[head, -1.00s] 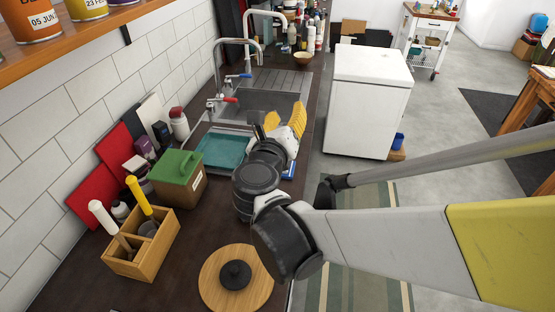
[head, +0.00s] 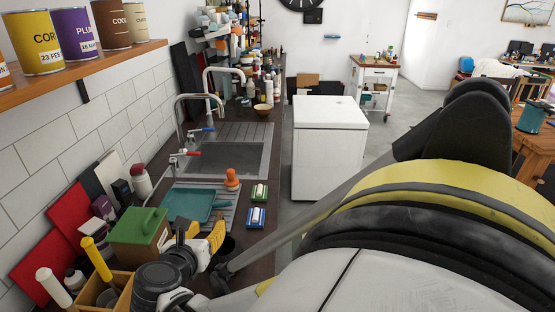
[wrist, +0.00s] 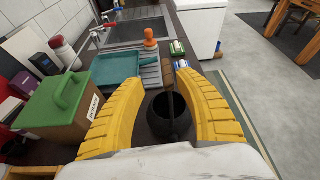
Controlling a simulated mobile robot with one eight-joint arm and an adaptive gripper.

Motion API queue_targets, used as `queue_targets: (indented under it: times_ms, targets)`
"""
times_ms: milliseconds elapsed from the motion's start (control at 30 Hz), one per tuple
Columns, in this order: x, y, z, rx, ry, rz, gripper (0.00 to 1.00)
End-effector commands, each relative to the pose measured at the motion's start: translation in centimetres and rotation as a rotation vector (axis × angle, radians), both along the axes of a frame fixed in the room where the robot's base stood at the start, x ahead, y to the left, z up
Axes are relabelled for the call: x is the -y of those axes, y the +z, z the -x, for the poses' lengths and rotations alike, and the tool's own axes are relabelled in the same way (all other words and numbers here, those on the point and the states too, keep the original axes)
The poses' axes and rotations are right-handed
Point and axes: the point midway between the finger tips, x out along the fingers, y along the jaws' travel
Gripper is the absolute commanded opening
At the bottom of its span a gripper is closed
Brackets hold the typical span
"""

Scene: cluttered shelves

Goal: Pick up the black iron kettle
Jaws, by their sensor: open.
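The black kettle (wrist: 166,124) stands on the dark counter. In the wrist view it shows between and just beyond the two yellow fingers, with its handle arching up toward the camera. In the head view a part of the kettle (head: 231,246) shows to the right of the fingers, the rest hidden by my arm. My gripper (wrist: 160,101) is open, its fingers on either side of the kettle in the picture. I cannot tell whether they touch it. In the head view the gripper (head: 204,242) is low over the counter beside the green-lidded box.
The green-lidded box (head: 139,236) stands left of the gripper. The sink (head: 235,157) is farther back. The floor is right of the counter edge.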

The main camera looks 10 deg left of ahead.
Motion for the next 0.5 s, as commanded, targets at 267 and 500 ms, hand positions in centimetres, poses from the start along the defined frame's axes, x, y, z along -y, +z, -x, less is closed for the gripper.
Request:
queue_targets:
  times_ms: [267, 500]
  targets:
    - [-0.6, -1.9, -3.6, 0.001, -0.003, 0.000, 0.41]
    - [-0.6, -1.8, -3.7, 0.001, -0.002, 0.001, 0.30]
